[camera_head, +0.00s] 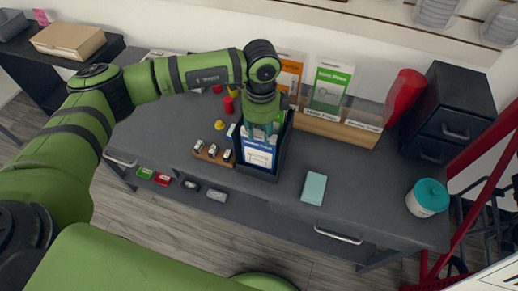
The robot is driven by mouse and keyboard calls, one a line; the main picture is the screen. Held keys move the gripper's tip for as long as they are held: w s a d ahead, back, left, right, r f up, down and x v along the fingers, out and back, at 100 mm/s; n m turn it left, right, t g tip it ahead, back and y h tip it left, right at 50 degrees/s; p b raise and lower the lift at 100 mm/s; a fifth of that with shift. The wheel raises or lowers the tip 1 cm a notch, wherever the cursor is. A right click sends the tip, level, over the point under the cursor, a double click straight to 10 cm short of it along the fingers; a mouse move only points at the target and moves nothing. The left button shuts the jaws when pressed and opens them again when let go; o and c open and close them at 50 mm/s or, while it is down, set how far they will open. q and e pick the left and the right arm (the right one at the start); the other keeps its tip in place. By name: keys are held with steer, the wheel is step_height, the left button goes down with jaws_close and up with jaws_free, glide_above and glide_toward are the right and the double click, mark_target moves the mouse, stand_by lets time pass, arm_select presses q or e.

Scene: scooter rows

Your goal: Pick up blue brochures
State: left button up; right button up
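The blue and white brochures (257,157) stand in a black open-topped holder (256,175) on the dark grey counter. My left gripper (261,131) points down from above at the top edge of the brochures, inside or just over the holder. Its fingertips overlap the brochures in this view. I cannot tell whether the fingers are apart or closed on them. My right gripper is out of view.
A wooden rack with green (329,88) and orange (289,75) leaflets stands behind. A wooden block with small items (212,153) is left of the holder. A teal box (314,188), white tub with teal lid (427,198) and black drawers (449,113) are right.

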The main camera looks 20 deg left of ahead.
mark_target(261, 145)
arm_select(q)
step_height(261, 145, down, 3)
steer(key=shift+f+p, duration=0.15)
steer(key=shift+p, duration=0.95)
step_height(261, 145, down, 2)
steer(key=shift+w+f, duration=0.1)
steer(key=shift+f, duration=0.45)
steer(key=c, duration=0.3)
jaws_close()
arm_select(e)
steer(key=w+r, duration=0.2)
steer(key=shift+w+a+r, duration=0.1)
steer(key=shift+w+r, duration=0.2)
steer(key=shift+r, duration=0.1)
